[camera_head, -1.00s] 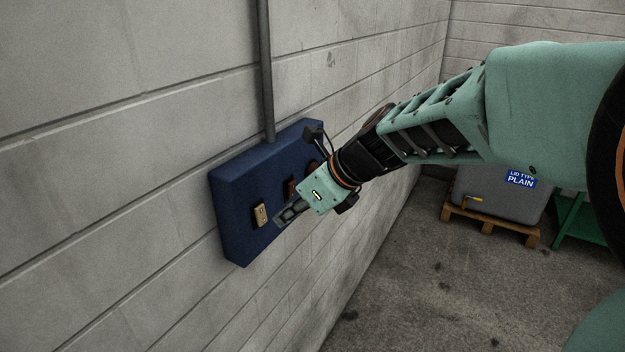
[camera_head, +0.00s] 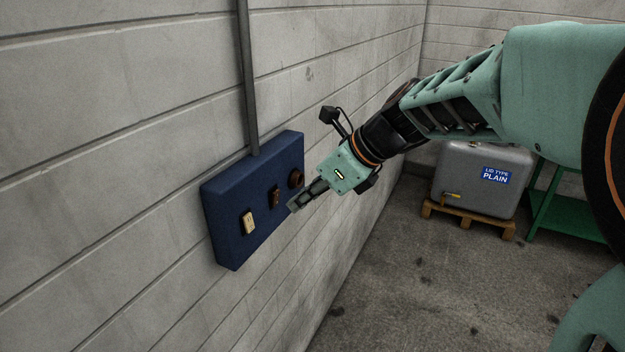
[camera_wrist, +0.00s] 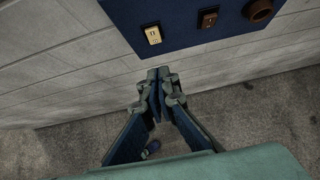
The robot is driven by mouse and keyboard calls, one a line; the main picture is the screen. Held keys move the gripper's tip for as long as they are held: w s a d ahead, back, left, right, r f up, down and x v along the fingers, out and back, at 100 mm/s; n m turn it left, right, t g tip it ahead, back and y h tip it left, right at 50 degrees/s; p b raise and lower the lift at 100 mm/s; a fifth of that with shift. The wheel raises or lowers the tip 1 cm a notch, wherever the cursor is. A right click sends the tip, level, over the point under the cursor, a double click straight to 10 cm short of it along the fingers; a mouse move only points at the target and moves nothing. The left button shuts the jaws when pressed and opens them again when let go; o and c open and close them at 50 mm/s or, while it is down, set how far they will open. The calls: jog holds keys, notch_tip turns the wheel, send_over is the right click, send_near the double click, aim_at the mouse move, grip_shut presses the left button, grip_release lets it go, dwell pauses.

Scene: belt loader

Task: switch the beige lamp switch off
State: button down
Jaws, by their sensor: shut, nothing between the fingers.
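The beige lamp switch (camera_head: 249,222) is a small beige rocker at the left of a dark blue wall panel (camera_head: 225,207). In the wrist view the beige switch (camera_wrist: 153,35) is near the panel's lower left, above the fingertips. My gripper (camera_head: 293,206) is shut and empty, to the right of the beige switch and apart from the panel. Its fingers also show in the wrist view (camera_wrist: 158,76), closed together below the panel's lower edge. Whether the rocker is pressed on or off is too small to tell.
A brown switch (camera_head: 275,197) and a round brown knob (camera_head: 296,179) sit right of the beige switch on the panel. A grey conduit (camera_head: 247,80) runs up the wall. A grey container (camera_head: 484,178) on a pallet stands farther back, with clear floor before it.

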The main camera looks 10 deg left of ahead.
jog(key=shift+f, duration=0.1)
jog(key=shift+s+f+h+b, duration=0.4)
jog(key=shift+s+f+b, duration=0.25)
jog(key=shift+b, duration=0.7)
jog(key=shift+a, duration=0.1)
